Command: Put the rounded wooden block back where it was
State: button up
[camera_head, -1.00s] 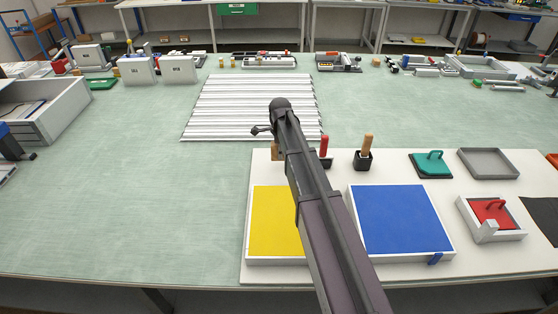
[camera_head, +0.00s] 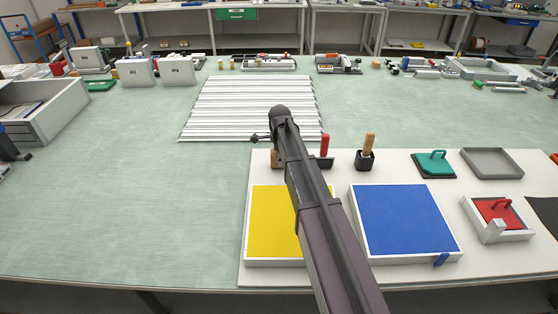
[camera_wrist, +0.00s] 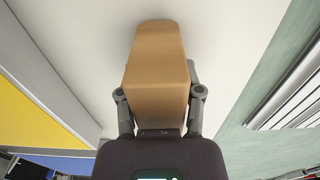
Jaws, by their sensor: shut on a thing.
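The wooden block (camera_wrist: 157,65) fills the middle of the wrist view, with a flat near face and a narrower far end. My gripper (camera_wrist: 158,98) is shut on it, one finger on each side. In the head view a small part of the block (camera_head: 275,158) shows left of my arm, over the back left of the white board (camera_head: 385,178). My arm hides most of the gripper there. I cannot tell whether the block touches the board.
A yellow panel (camera_head: 270,222) and a blue panel (camera_head: 402,220) lie on the board. A red-handled tool (camera_head: 325,146) and a wooden-handled one (camera_head: 368,145) stand close right of the block. A ribbed white rack (camera_head: 250,105) lies behind.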

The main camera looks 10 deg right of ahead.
jog(key=shift+f, duration=0.15)
jog(key=o, duration=1)
notch_tip(320, 180, up, 12)
jog(key=p, duration=1.2)
dwell(0.5)
